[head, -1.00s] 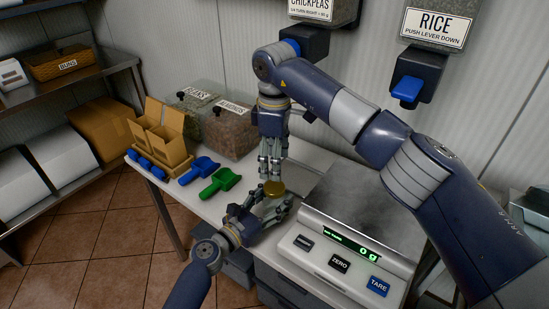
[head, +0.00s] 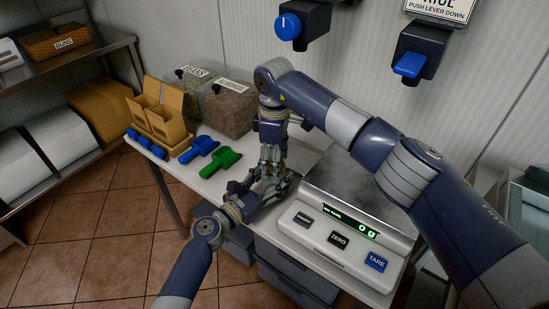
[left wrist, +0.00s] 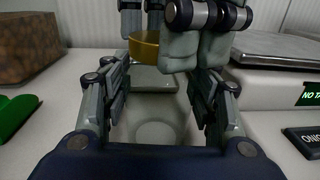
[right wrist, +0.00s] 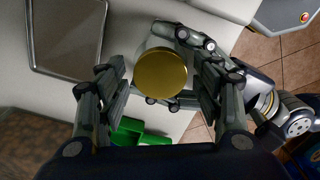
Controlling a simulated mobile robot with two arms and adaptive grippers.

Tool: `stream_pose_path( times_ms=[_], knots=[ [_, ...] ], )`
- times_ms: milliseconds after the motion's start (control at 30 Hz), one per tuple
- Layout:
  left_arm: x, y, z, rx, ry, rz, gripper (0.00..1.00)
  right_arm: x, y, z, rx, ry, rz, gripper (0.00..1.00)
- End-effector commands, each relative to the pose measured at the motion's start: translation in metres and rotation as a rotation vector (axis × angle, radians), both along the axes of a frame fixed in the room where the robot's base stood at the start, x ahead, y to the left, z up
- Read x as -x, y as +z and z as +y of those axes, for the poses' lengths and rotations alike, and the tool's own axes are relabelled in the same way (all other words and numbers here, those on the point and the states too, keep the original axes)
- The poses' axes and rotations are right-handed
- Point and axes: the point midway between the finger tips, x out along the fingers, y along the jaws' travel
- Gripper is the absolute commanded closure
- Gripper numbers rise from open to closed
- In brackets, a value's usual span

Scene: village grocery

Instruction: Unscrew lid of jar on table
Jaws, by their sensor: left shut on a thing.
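The jar is clear glass with a gold lid. In the left wrist view the glass (left wrist: 155,108) stands between the fingers of my left gripper (head: 270,187), which is shut on it. The gold lid (right wrist: 162,75) is on top of the jar. My right gripper (head: 271,168) comes down from above, its fingers pointing at the table. In the right wrist view its fingers are spread on both sides of the lid, with gaps between, so it is open. In the head view the fingers of both grippers hide the jar and lid.
A green scoop (head: 221,161) and a blue scoop (head: 199,149) lie to the left on the white table. Bins of beans and another dry good, and a cardboard box (head: 163,112), stand behind.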

Motion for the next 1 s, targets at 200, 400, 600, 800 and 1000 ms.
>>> stream_pose_path(
  times_ms=[200, 400, 600, 800, 1000],
  knots=[
    [0.0002, -0.001, 0.0001, -0.001, 0.0, 0.002, 1.0, 0.0, 0.0002, 0.0002, 0.0, 0.0, 0.0, 0.83],
    [0.0003, -0.001, 0.0, -0.001, 0.0, 0.002, 1.0, -0.0003, 0.0007, 0.0001, -0.001, 0.047, -0.001, 0.84],
    [0.0003, -0.0009, -0.0001, -0.002, -0.001, 0.001, 1.0, -0.0007, 0.001, -0.0002, 0.002, 0.369, -0.003, 0.84],
    [0.0005, -0.0009, -0.0003, -0.001, -0.001, 0.0, 1.0, -0.0008, 0.0013, 0.0, 0.001, 0.763, -0.002, 0.84],
    [0.0005, -0.0009, -0.0004, -0.001, -0.001, 0.0, 1.0, -0.0009, 0.0017, 0.0001, 0.002, 1.153, -0.003, 0.84]
  ],
)
